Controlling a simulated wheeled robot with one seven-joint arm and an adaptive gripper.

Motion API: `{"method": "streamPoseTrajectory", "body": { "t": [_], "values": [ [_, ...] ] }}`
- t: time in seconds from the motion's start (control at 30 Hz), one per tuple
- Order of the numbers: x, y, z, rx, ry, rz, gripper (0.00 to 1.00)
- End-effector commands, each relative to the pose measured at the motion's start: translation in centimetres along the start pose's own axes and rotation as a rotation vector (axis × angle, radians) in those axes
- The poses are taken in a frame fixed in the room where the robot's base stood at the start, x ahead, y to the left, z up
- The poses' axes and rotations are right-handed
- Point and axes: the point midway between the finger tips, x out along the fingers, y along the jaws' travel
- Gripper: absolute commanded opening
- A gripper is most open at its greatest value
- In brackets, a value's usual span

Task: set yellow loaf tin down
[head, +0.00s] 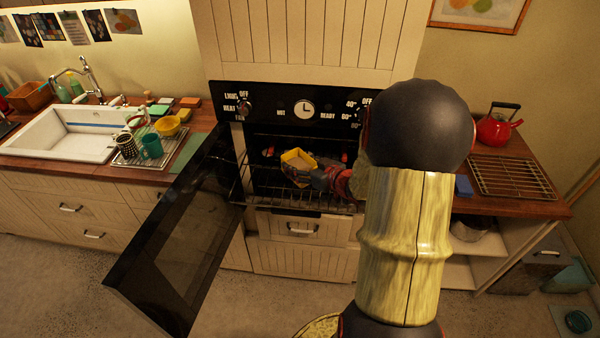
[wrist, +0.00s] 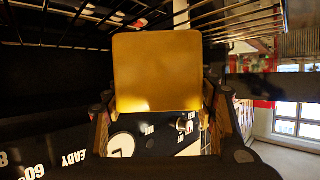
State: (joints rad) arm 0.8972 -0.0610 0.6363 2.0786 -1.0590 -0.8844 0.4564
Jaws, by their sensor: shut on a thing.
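The yellow loaf tin (head: 298,157) is in the mouth of the open oven, with a pale filling or inside showing at its top. In the wrist view the tin (wrist: 157,72) shows as a flat yellow face between my two fingers. My gripper (head: 318,178) is shut on it from the right side; the fingers also show in the wrist view (wrist: 160,108). The oven's wire rack (head: 325,205) lies under and around the tin. I cannot tell whether the tin touches the rack. The tin's far side is hidden.
The oven door (head: 175,240) hangs open at the left. The control panel (head: 300,108) is just above the opening. A sink (head: 65,133) and dish rack stand left; a red kettle (head: 494,130) and cooling rack (head: 512,177) stand on the right counter.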

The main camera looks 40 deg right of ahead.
Motion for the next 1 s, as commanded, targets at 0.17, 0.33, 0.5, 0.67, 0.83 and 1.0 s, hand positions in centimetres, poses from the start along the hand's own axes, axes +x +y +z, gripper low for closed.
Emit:
{"method": "streamPoseTrajectory", "body": {
  "t": [0.17,0.33,0.5,0.67,0.83,1.0],
  "values": [
    [1.0,0.0,2.6,0.003,-0.001,0.000,0.19],
    [1.1,0.0,2.7,0.000,0.002,0.001,0.19],
    [1.2,0.0,2.9,0.001,0.001,0.000,0.19],
    [1.2,0.0,3.1,0.002,-0.001,0.000,0.60],
    [1.2,0.0,3.1,0.001,-0.001,0.000,0.70],
    [1.2,0.0,3.1,0.001,-0.001,0.000,0.75]
  ]
}}
